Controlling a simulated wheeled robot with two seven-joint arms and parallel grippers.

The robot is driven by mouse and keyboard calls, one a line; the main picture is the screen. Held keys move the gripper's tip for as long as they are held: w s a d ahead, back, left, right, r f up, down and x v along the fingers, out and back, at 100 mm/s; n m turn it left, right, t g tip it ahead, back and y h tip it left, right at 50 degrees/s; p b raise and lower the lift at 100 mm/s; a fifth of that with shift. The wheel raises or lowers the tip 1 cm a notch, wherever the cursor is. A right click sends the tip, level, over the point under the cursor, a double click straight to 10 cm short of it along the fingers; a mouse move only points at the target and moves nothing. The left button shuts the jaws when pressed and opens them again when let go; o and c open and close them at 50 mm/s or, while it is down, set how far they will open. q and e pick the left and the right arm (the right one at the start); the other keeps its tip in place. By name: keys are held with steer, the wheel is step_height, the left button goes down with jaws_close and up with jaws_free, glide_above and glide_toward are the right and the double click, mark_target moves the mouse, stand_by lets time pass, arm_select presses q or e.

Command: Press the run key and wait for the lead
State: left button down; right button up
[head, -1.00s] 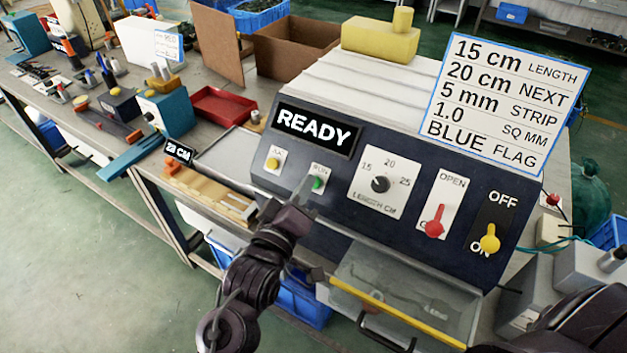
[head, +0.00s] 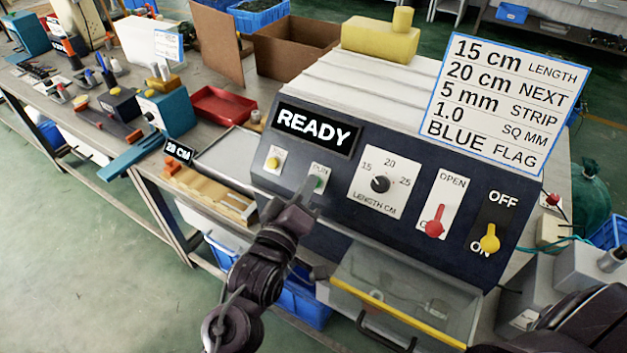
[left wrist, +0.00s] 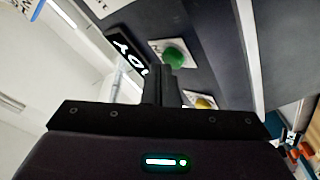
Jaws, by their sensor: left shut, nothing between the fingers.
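The dark machine panel (head: 340,215) has a display (head: 316,130) reading READY. The green run key (head: 319,182) is on a small white plate, partly hidden by my left gripper's fingers. My left gripper (head: 309,187) is shut and empty, its fingertips at the run key in the head view. In the left wrist view the green key (left wrist: 174,56) is just beyond the shut fingers (left wrist: 164,82); whether they touch it I cannot tell. No lead can be made out clearly in the clear-fronted tray (head: 400,297). My right gripper is not in view.
A yellow key (head: 273,162) is left of the run key. A length dial (head: 380,184), a red lever (head: 434,222) set down and a yellow switch (head: 489,240) at ON are to the right. An order card (head: 505,105) stands above. Bench tools (head: 110,95) lie left.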

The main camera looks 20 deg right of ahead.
arm_select(q)
steer(key=shift+w+d+f, duration=0.15)
stand_by(0.3)
steer(key=shift+s+a+r+p, duration=0.4)
steer(key=shift+a+r+p, duration=0.1)
steer(key=shift+p, duration=0.35)
steer(key=s+a+r+p, duration=0.1)
steer(key=p, duration=0.1)
steer(key=s+a+r+p, duration=0.1)
steer(key=a+r+p, duration=0.1)
steer(key=shift+s+r+p, duration=0.15)
steer(key=shift+r+p, duration=0.05)
steer(key=shift+p, duration=0.15)
steer(key=shift+d, duration=0.1)
